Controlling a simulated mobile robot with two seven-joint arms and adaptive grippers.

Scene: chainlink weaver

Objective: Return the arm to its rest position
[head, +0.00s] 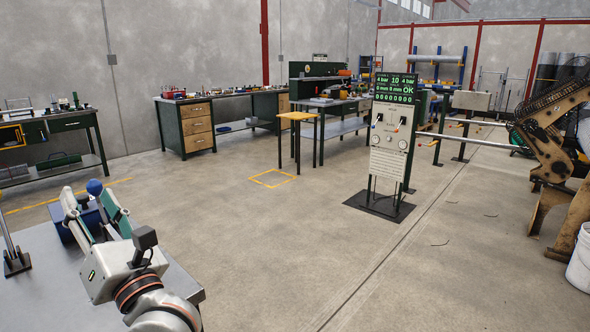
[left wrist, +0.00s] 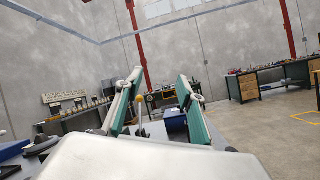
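My left gripper (head: 86,196) is at the lower left of the head view, over a grey metal table (head: 40,300). Its two green-padded fingers are spread apart. In the left wrist view the open fingers (left wrist: 159,78) point forward with nothing gripped between them. A blue box-like object (head: 62,227) is partly hidden behind the fingers. A blue ball (head: 95,187) shows just beyond the fingertips. My right gripper does not show in either view.
A control panel (head: 390,130) on a stand with a green display stands right of centre. A rusty yellow machine (head: 550,130) and a white bucket (head: 583,260) are at the right edge. Workbenches (head: 197,130) line the back wall.

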